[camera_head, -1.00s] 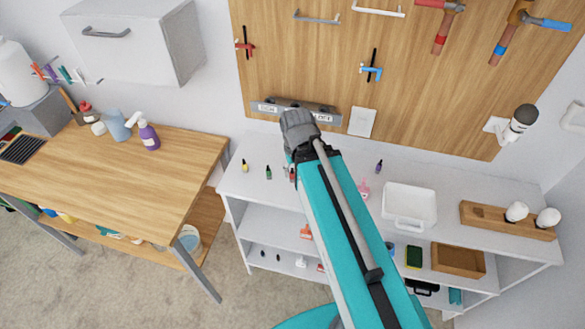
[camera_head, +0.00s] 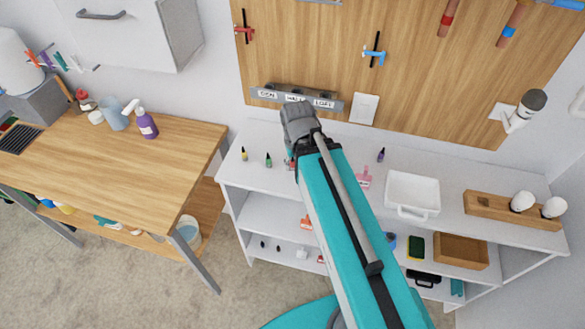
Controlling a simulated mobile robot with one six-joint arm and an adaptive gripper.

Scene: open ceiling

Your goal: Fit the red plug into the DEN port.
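A grey strip of ports (camera_head: 333,105) is fixed low on the wooden wall panel. Its left label reads DEN (camera_head: 267,95), the right one LOFT (camera_head: 324,103), and the middle one is hard to read. My arm's grey joint (camera_head: 298,120) stands in front of the strip's lower edge. My gripper is hidden behind the arm, so its fingers and anything in them do not show. A small reddish bit (camera_head: 290,164) shows at the arm's left edge over the white shelf top; I cannot tell whether it is the red plug.
Small yellow (camera_head: 244,154), green (camera_head: 268,160), purple (camera_head: 381,155) and pink (camera_head: 364,178) items stand on the white shelf top (camera_head: 335,150). A white bin (camera_head: 413,193) and wooden holder (camera_head: 490,207) are to the right. A wooden table (camera_head: 110,180) stands left.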

